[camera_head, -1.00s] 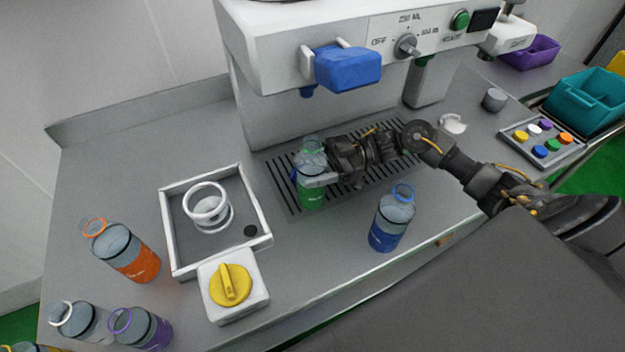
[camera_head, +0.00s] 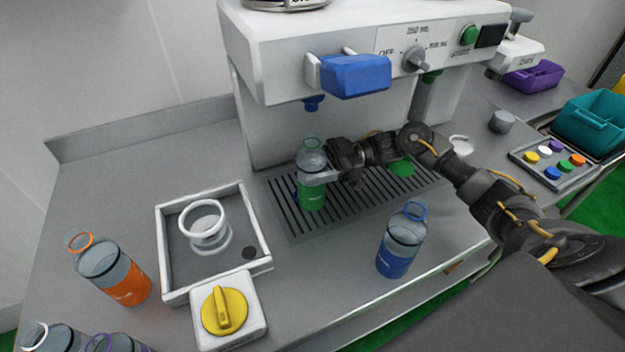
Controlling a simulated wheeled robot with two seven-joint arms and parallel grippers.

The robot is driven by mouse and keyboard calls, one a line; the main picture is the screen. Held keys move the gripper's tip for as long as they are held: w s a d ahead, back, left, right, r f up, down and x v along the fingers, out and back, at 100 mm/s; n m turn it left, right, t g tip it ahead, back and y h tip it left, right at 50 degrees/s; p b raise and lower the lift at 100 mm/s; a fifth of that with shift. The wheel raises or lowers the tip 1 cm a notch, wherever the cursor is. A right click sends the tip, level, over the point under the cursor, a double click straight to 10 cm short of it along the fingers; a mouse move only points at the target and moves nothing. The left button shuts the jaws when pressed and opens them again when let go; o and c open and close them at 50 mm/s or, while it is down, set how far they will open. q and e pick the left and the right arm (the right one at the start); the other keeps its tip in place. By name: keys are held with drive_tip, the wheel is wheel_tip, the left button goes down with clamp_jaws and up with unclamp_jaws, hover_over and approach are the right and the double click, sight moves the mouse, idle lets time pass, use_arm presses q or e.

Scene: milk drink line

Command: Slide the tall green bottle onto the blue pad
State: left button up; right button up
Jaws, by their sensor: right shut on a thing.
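The tall green bottle (camera_head: 312,185), clear on top with a green lower part and a green ring, stands upright on the slotted drip tray. My right gripper (camera_head: 325,174) is shut on it from the right. A sliver of the blue pad (camera_head: 295,193) shows just left of the bottle's lower part. The rest of the pad is hidden behind or under the bottle, so I cannot tell how fully the bottle is over it. My left gripper is not in view.
The drip tray (camera_head: 285,215) lies below the machine's blue nozzle block (camera_head: 354,76). A green pad (camera_head: 401,168) lies to the right. A blue bottle (camera_head: 401,240) stands in front of the tray. A white-rimmed tray (camera_head: 160,245) and yellow knob box (camera_head: 225,312) are at left.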

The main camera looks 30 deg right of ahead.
drive_tip(key=shift+w+d+f, duration=0.1)
drive_tip(key=shift+w, duration=0.15)
idle(0.4)
drive_tip(key=o, duration=1)
drive_tip(key=shift+o, duration=0.2)
